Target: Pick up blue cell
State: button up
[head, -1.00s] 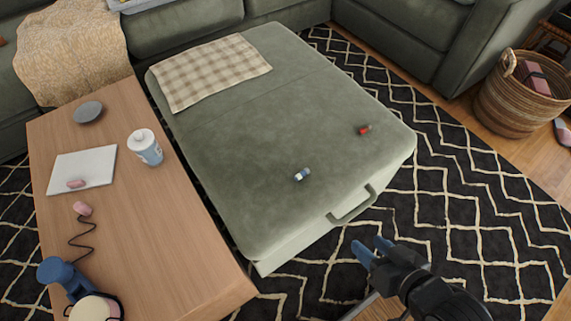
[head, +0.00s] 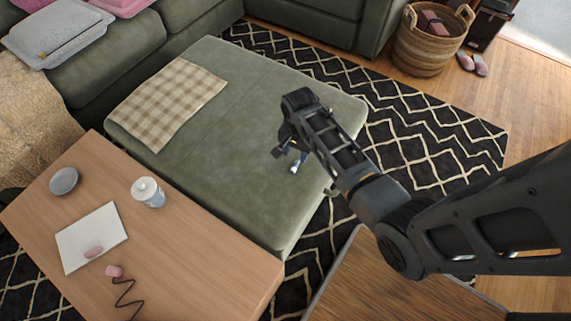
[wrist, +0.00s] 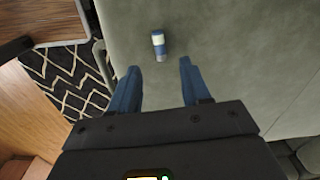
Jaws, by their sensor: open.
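The blue cell (head: 294,167), a small blue and white cylinder, lies on the green ottoman (head: 235,185) near its front edge. In the wrist view the blue cell (wrist: 158,45) lies just beyond my fingertips, roughly centred between them and apart from both. My gripper (wrist: 159,67) is open and empty, its two blue fingers pointing toward the cell. In the head view my gripper (head: 284,150) hangs over the ottoman beside the cell, partly hidden by my arm.
A checked cloth (head: 168,108) lies on the ottoman's far left. A wooden table (head: 190,250) at the left holds a white bottle (head: 148,192), a grey dish (head: 64,181) and a white laptop-like slab (head: 91,238). A wicker basket (head: 425,45) stands at the back right.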

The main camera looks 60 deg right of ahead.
aim_at(295, 165)
jog(key=shift+w+r, duration=0.1)
jog(key=shift+w, duration=0.1)
jog(key=shift+f, duration=0.4)
notch_tip(295, 165, down, 7)
jog(key=shift+s+d+r+b, duration=0.1)
jog(key=shift+s+b, duration=0.05)
jog(key=shift+b, duration=0.55)
grip_shut()
